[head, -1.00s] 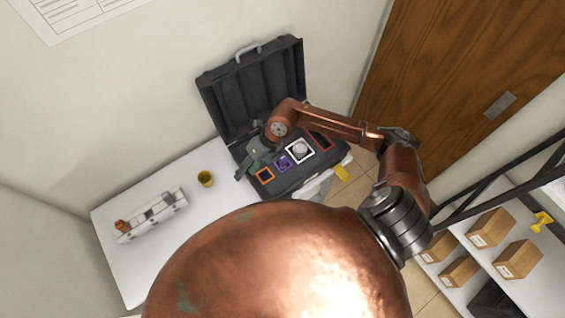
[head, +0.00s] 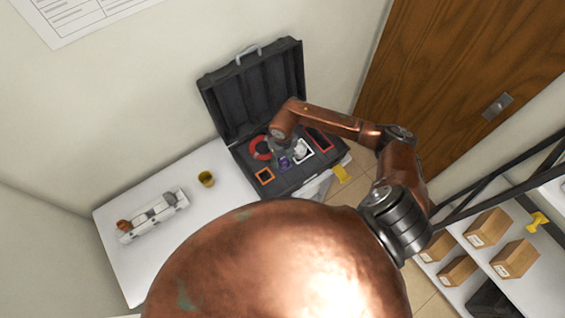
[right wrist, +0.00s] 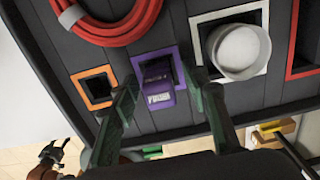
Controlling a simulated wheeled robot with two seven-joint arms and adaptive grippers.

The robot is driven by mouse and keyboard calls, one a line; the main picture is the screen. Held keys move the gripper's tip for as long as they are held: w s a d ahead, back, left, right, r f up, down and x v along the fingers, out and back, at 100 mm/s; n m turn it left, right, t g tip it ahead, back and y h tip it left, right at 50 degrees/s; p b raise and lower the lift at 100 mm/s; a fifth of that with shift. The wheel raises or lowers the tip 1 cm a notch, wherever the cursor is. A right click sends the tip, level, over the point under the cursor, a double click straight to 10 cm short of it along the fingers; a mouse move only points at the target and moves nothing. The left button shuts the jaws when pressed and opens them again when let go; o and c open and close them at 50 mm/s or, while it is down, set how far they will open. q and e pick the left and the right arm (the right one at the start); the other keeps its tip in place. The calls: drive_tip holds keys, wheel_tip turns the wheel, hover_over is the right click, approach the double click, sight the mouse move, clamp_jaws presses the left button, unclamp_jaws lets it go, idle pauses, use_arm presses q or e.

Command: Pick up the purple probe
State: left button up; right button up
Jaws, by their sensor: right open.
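The purple probe (right wrist: 158,88) sits in a purple-framed slot of the black case, between an orange-framed slot and a white-framed one. In the head view the purple slot (head: 284,163) shows small, partly covered by my right gripper (head: 281,153). In the right wrist view my right gripper (right wrist: 168,100) is open, one green finger on each side of the probe. The fingers look apart from it; their exact depth is unclear. A small copper and dark part at the lower left of the right wrist view may be my left gripper (right wrist: 48,155); its jaws are unclear.
The open case (head: 250,95) stands on the white table (head: 150,260). It also holds a red coiled hose (right wrist: 110,30) and a round white container (right wrist: 240,52).

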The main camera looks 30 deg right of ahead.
drive_tip(key=shift+f, duration=0.1)
clamp_jaws()
idle(0.5)
